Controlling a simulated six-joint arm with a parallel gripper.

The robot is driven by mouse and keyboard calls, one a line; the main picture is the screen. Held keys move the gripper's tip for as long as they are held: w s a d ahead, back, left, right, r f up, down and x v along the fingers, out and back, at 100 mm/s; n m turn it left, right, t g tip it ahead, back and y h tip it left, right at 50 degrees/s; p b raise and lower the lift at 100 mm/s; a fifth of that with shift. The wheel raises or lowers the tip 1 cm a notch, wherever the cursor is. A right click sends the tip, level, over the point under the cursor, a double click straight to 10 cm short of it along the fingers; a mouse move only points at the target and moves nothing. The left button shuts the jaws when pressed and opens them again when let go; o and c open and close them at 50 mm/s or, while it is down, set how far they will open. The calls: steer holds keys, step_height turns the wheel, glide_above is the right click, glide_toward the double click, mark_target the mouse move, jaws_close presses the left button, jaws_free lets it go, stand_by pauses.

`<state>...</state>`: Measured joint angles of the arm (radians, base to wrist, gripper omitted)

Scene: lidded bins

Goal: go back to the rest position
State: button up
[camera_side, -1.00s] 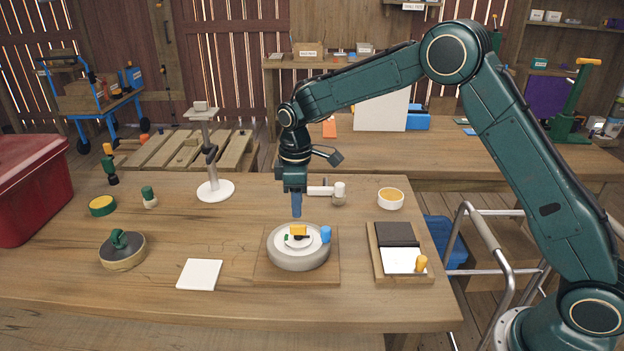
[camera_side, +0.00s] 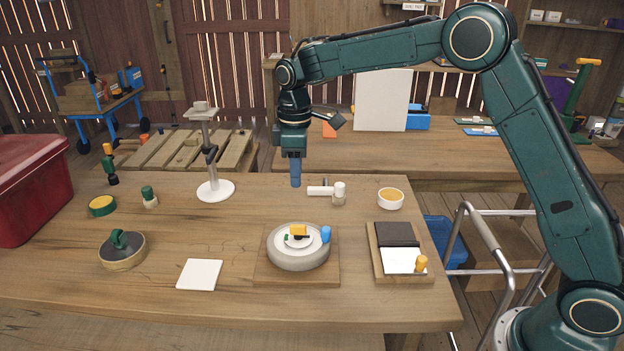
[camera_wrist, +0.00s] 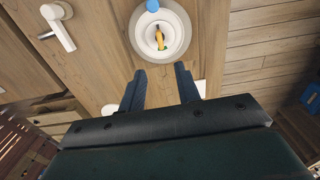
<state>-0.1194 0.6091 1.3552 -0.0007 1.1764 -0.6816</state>
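My gripper (camera_side: 296,172) hangs fingers down above the back part of the workbench, clear of the things on it. In the wrist view my gripper (camera_wrist: 160,88) has its two fingers apart with nothing between them. The round grey bin (camera_side: 298,254) stands on a square wooden board, in front of and below my gripper. On its white top are a yellow block (camera_side: 298,230) and a blue knob (camera_side: 325,234). The round bin also shows beyond the fingertips in the wrist view (camera_wrist: 178,45).
A white lever piece (camera_side: 320,190) stands close beside my gripper. A post stand (camera_side: 211,160) is to the left, a yellow-filled bowl (camera_side: 390,198) to the right. A lid with green handle (camera_side: 122,252), a white tile (camera_side: 200,274) and a dark-and-white tray (camera_side: 398,240) lie nearer the front.

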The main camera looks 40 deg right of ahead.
steer(key=shift+r, duration=0.1)
steer(key=s+d+r+m+t, duration=0.35)
steer(key=s+r, duration=0.85)
steer(key=s, duration=0.4)
steer(key=s+d+f+m+t, duration=0.1)
steer(key=s+m, duration=0.1)
steer(key=s, duration=0.7)
steer(key=s+d+f+m+t, duration=0.1)
steer(key=s+d+m, duration=0.1)
steer(key=s, duration=0.8)
steer(key=shift+f+m, duration=0.4)
steer(key=shift+m, duration=0.45)
